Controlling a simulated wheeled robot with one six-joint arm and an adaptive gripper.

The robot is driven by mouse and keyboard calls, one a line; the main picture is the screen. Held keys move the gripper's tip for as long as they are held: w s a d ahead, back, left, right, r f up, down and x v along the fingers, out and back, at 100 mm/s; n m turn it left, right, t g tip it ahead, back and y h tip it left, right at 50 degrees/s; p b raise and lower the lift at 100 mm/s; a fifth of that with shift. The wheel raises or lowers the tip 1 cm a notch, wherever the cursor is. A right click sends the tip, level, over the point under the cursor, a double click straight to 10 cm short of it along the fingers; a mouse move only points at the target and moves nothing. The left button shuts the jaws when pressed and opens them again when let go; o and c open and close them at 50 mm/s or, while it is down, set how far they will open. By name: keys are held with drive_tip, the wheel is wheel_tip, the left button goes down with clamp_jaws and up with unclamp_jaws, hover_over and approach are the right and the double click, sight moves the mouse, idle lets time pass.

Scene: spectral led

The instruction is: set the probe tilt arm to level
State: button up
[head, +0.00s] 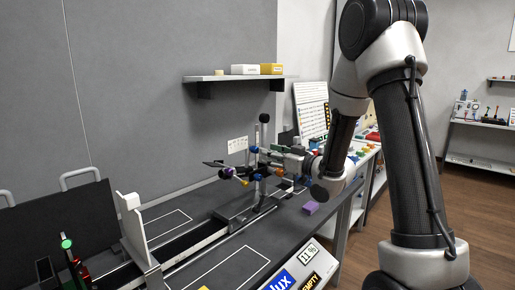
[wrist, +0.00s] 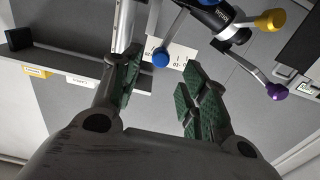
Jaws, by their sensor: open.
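The probe assembly (head: 256,172) stands on an upright post on the bench rail in the head view, with several arms ending in coloured balls. In the wrist view a lever with a blue ball (wrist: 160,58) lies just beyond the gap between my fingertips. A yellow knob (wrist: 270,20) and a purple knob (wrist: 277,90) are on other levers at upper right. I cannot tell which lever is the probe tilt arm, or its angle. My gripper (wrist: 162,88) is open and empty, its green pads apart. In the head view it is beside the post, partly hidden among the levers.
A purple block (head: 311,208) lies on the dark bench right of the rail. A lux meter (head: 300,268) reading 11 % is at the front edge. A white upright plate (head: 133,222) stands at left. A wall shelf (head: 235,78) with boxes hangs behind the post.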

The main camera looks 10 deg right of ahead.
sight(257, 150)
drive_tip(key=x, duration=0.7)
drive_tip(key=shift+w+a, duration=0.1)
